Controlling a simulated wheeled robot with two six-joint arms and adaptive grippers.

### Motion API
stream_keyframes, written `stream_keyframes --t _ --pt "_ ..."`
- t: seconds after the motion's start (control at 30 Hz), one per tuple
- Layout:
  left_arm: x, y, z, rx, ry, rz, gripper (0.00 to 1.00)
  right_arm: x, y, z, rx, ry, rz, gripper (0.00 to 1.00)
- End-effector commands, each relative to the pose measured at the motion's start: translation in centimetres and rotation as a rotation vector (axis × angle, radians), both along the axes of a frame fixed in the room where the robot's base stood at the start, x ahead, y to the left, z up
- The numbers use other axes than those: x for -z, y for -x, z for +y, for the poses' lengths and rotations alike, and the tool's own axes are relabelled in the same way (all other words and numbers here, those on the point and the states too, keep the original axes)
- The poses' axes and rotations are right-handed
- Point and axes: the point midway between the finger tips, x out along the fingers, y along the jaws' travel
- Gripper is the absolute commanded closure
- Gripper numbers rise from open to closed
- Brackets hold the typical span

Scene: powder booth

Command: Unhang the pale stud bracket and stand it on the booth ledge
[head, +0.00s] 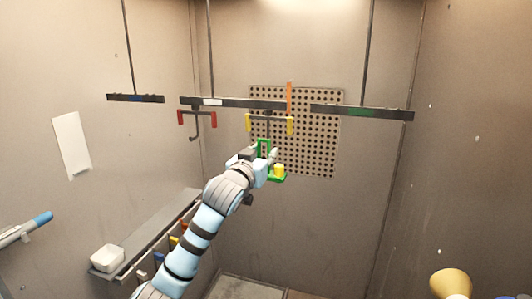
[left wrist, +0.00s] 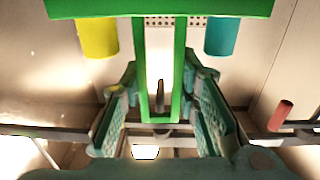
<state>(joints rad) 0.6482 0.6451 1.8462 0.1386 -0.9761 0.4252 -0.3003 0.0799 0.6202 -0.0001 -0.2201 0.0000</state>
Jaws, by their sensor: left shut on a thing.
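A green bracket (head: 275,178) with a slotted upright and a yellow stud (head: 279,169) is in the middle of the head view. No clearly pale bracket shows. In the left wrist view, the green bracket (left wrist: 180,70) carries a yellow stud (left wrist: 98,37) and a teal stud (left wrist: 220,36). My left gripper (head: 262,166) is shut on its upright; the fingers (left wrist: 160,112) lie on both sides. A dark hook (head: 268,128) hangs just above the bracket; I cannot tell whether they touch. The booth ledge (head: 160,232) runs along the left wall. My right gripper is not in view.
A white tub (head: 108,258) stands on the ledge's near end. Dark overhead bars (head: 245,103) carry a red-ended hanger (head: 197,118) and a yellow-ended hanger (head: 268,119). A perforated panel (head: 325,150) is on the back wall. A yellow cone (head: 451,283) is at lower right.

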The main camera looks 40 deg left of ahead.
Motion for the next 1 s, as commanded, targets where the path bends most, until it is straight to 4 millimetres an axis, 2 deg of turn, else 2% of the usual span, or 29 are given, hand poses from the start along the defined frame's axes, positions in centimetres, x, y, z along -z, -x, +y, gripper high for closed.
stream_keyframes --t 0.8,1.0 --pt "0.0 6.8 -2.4 0.001 -0.004 -0.002 1.0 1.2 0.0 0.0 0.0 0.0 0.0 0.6" --pt "0.0 7.2 -2.5 0.0 -0.001 -0.002 1.0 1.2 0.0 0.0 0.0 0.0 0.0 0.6"
